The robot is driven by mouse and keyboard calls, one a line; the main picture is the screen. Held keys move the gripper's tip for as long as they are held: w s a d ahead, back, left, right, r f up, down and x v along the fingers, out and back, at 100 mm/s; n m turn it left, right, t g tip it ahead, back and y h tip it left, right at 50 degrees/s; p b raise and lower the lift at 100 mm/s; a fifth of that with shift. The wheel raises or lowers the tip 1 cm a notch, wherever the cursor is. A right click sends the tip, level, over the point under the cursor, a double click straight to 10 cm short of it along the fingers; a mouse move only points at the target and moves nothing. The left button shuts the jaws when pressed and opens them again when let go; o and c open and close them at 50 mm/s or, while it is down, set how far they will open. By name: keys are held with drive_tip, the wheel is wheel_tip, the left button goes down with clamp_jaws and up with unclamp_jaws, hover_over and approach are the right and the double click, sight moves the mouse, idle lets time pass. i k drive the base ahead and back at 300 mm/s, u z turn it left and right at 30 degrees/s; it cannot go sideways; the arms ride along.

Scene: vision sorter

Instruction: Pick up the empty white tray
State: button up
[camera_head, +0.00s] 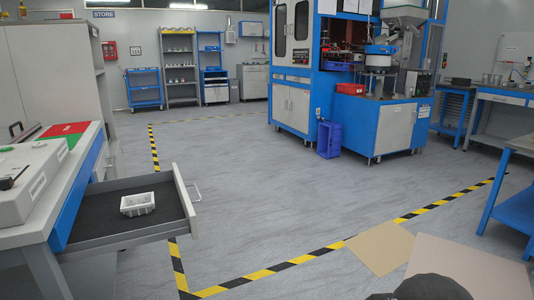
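A small white tray (138,204) lies in the open drawer of the workbench at the left. It looks like a rectangular tray with raised walls, and its inside appears empty, though it is small in the picture. The drawer (182,191) has a dark lining and a pale front panel with a handle on its right side. Nothing touches the tray. A dark rounded shape shows at the bottom edge, right of the middle; I cannot tell what it is. My gripper is not in view.
The workbench (82,178) at left carries a grey-white box (32,185). Yellow-black floor tape (270,271) crosses the floor. Brown flat sheets (380,248) lie at lower right. A blue machine (300,95) stands at the back, a blue table (515,205) at right. The middle floor is clear.

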sight(139, 206)
drive_tip(key=z, duration=0.5)
drive_tip(key=k, duration=0.65)
drive_tip(key=z, duration=0.9)
drive_tip(key=k, duration=0.55)
drive_tip(key=u, duration=0.05)
drive_tip(key=i, duration=1.7)
drive_tip(key=u, duration=1.45)
drive_tip(key=i, duration=1)
drive_tip(key=u, duration=1.45)
drive_tip(key=i, duration=0.3)
drive_tip(key=u, duration=2.75)
